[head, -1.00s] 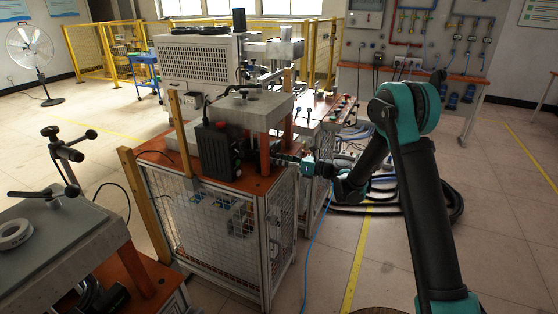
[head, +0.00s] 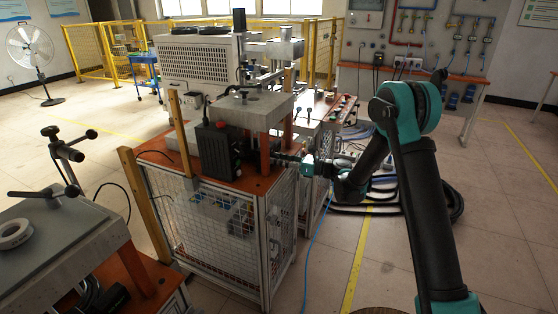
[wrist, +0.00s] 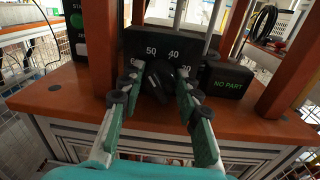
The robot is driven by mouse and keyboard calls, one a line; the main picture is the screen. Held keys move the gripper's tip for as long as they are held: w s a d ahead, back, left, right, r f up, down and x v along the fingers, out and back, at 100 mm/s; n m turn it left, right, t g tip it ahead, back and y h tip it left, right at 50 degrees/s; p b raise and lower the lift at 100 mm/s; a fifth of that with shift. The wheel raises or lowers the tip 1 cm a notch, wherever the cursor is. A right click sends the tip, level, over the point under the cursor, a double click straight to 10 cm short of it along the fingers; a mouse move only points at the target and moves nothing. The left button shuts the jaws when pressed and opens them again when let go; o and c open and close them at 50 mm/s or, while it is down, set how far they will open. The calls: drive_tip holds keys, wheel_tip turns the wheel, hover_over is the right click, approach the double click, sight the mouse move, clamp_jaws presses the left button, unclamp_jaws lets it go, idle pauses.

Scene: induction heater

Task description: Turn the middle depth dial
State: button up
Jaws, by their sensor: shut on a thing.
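The depth dial is a black knob (wrist: 158,82) on a dark block (wrist: 165,45) with white numbers, 50 and 40 among them, in the wrist view. My gripper (wrist: 158,88) has its two green-backed fingers on either side of the knob, shut on it. The fingers partly cover the knob and the lower numbers. In the head view my gripper (head: 285,158) reaches in from the right at the heater bench, beside an orange post, and the dial itself is hidden there.
A small black box reading NO PART (wrist: 228,83) stands right of the dial. A dark panel with a green button (wrist: 77,22) is at left. Orange posts (wrist: 288,65) flank the space closely. The orange bench top (wrist: 60,103) in front is mostly clear.

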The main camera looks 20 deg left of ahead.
drive_tip(key=n, duration=0.6)
drive_tip(key=shift+s+n, duration=0.1)
drive_tip(key=shift+n, duration=0.2)
idle(0.5)
drive_tip(key=o, duration=1.2)
drive_tip(key=shift+c, duration=0.2)
drive_tip(key=shift+d, duration=0.1)
drive_tip(key=d, duration=1.2)
drive_tip(key=shift+s+r, duration=0.15)
drive_tip(key=shift+s, duration=0.15)
